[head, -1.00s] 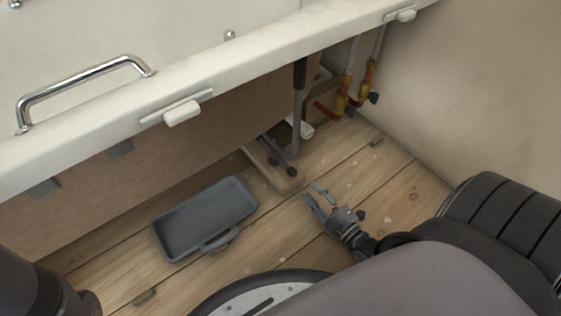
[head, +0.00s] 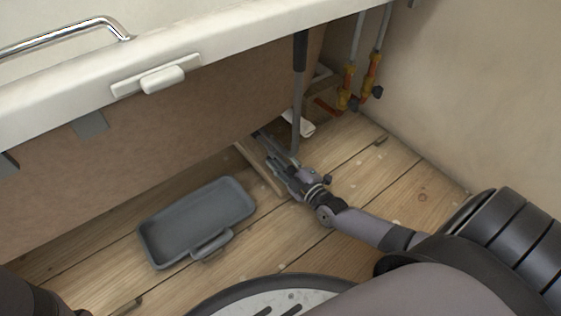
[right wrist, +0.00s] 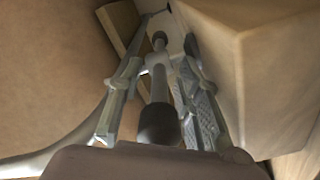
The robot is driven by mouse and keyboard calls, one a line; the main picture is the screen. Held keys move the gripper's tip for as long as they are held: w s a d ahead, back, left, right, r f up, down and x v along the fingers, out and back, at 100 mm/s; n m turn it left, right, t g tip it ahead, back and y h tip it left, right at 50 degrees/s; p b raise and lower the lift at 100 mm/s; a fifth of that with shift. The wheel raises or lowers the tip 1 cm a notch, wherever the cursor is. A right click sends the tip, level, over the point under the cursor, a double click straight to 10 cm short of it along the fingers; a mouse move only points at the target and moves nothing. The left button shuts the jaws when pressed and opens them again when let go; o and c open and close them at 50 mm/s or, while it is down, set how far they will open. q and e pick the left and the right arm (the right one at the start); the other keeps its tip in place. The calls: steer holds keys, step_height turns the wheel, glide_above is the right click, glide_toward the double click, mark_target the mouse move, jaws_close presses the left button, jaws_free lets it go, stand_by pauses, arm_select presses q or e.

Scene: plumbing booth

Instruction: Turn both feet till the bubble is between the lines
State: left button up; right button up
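The bath's white rim (head: 60,103) crosses the head view above a brown side panel. A grey upright leg (head: 297,110) with a black top stands under it. Low by a wooden board (head: 262,172), my right gripper (head: 272,160) reaches in from the right and hides the foot parts there. In the right wrist view a grey rod with a dark end (right wrist: 158,122) and a crosspiece lies between the parted fingers of my right gripper (right wrist: 160,85). A gap shows beside the left finger; right-side contact is unclear. No bubble or lines can be made out. My left gripper is out of view.
A grey tray (head: 165,247) lies on the plank floor left of my right gripper. Pipes with yellow-and-red valves (head: 347,88) stand at the back, near the beige wall (head: 480,90). Floor to the right is mostly clear. A pale block (right wrist: 270,70) is close to the right finger.

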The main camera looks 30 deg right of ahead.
jaws_close()
stand_by(0.3)
stand_by(0.6)
